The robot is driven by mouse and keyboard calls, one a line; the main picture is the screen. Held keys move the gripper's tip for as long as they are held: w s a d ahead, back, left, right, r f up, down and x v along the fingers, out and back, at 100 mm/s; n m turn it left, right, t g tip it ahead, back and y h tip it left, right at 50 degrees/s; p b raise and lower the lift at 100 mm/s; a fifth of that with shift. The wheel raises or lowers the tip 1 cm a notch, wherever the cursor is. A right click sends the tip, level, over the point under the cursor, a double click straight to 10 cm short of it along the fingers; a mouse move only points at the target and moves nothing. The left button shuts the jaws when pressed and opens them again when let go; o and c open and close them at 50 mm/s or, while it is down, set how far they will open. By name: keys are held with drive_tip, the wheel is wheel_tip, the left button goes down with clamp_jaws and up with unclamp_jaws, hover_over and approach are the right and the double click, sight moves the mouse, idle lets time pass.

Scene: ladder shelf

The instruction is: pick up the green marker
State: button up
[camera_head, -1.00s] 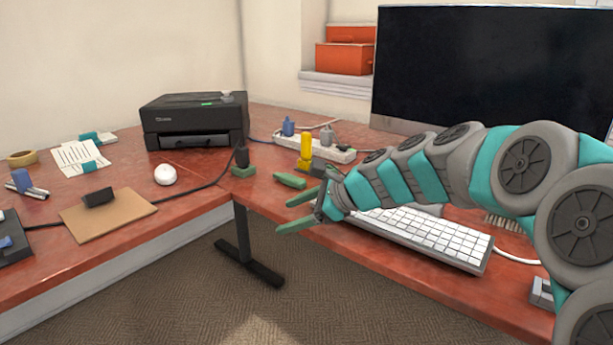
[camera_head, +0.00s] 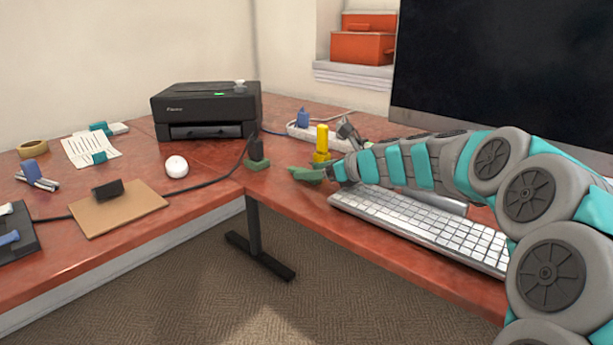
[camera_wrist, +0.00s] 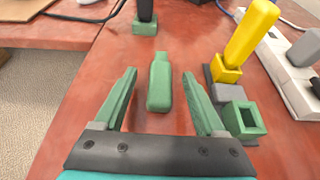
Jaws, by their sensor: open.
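The green marker (camera_wrist: 159,84) lies on the red-brown desk in the wrist view, lengthwise between the two green fingers of my gripper (camera_wrist: 160,100). The fingers are open, with a gap on each side of the marker. I cannot tell how far above the desk the fingertips are. In the head view my gripper (camera_head: 312,175) is low over the desk near its front edge, and I cannot separate the marker from the green fingers there.
A black object in a green base (camera_wrist: 145,22) stands ahead. A keyboard (camera_head: 430,225) lies right of my gripper.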

drive_tip(key=shift+x, duration=0.85)
clamp_jaws()
